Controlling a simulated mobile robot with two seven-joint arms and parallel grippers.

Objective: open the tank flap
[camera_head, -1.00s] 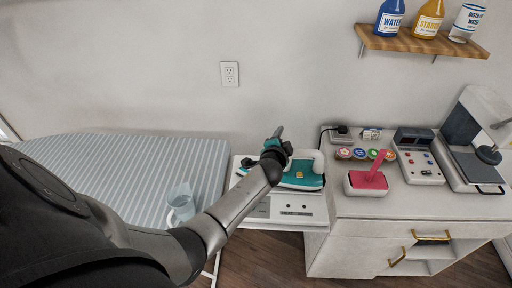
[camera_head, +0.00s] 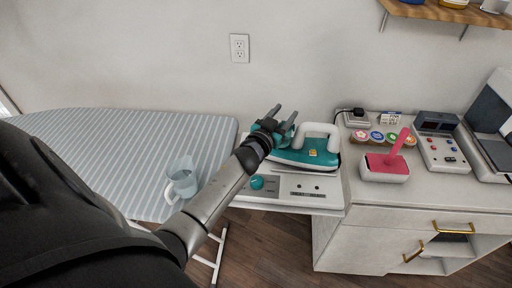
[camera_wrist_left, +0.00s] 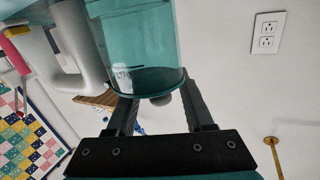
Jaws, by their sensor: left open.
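The teal iron (camera_head: 303,155) with a white handle (camera_head: 322,129) rests on a white station (camera_head: 302,199) beside the ironing board. My left gripper (camera_head: 284,116) is open at the left end of the iron, its fingers pointing up. In the left wrist view, a translucent teal part (camera_wrist_left: 140,45) with a dark teal end lies just ahead of my open fingers (camera_wrist_left: 160,112). A small grey knob (camera_wrist_left: 161,99) shows between them. I cannot make out the tank flap clearly or tell whether it is open. My right gripper is not in view.
A clear jug (camera_head: 182,180) stands on the striped ironing board (camera_head: 110,150). On the cabinet (camera_head: 420,212) to the right are a pink-handled thing (camera_head: 385,167), several round colored pieces (camera_head: 376,136) and a control box (camera_head: 440,150). A wooden shelf (camera_head: 440,12) hangs above.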

